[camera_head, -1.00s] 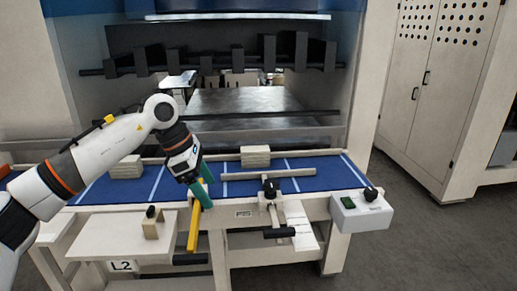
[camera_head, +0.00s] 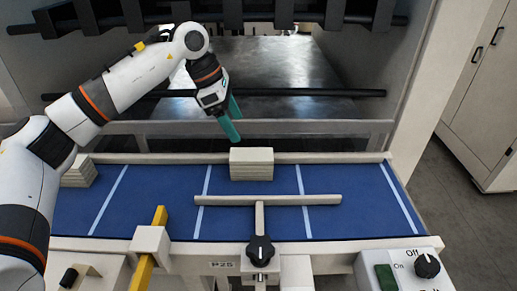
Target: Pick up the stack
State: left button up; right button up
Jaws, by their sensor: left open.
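A stack (camera_head: 251,164) of pale flat pieces lies on the blue belt (camera_head: 150,205), against the back rail near the middle. A second pale stack (camera_head: 78,172) sits at the belt's left end, partly hidden behind my left arm. My left gripper (camera_head: 236,130), with green fingers, is above and slightly left of the middle stack. Its fingers point down, apart from the stack and empty; one finger partly overlaps the other in this view. My right gripper is not in view.
A pale T-shaped bar (camera_head: 268,200) with a black knob crosses the belt in front of the middle stack. A yellow bar (camera_head: 150,250) stands at the front edge. A control box (camera_head: 400,270) is at the front right. The machine opening lies behind.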

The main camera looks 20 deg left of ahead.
aim_at(250, 153)
pick_arm(q)
jog(key=x, duration=0.2)
jog(key=p+x, duration=0.2)
jog(key=x, duration=0.1)
jog(key=shift+s+d+f, duration=0.2)
jog(key=shift+s+f, duration=0.05)
jog(key=shift+f, duration=0.1)
jog(key=shift+w+d+f+p, duration=0.2)
jog(key=shift+f+p, duration=0.35)
jog(key=shift+f, duration=0.05)
jog(key=p+x, duration=0.2)
jog(key=x, duration=0.1)
jog(key=shift+f, duration=0.3)
jog(key=shift+d+f, duration=0.15)
jog(key=shift+f, duration=0.3)
jog(key=shift+w, duration=0.1)
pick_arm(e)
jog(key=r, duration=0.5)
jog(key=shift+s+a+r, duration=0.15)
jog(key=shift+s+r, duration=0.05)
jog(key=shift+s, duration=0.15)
pick_arm(q)
jog(key=shift+f, duration=0.15)
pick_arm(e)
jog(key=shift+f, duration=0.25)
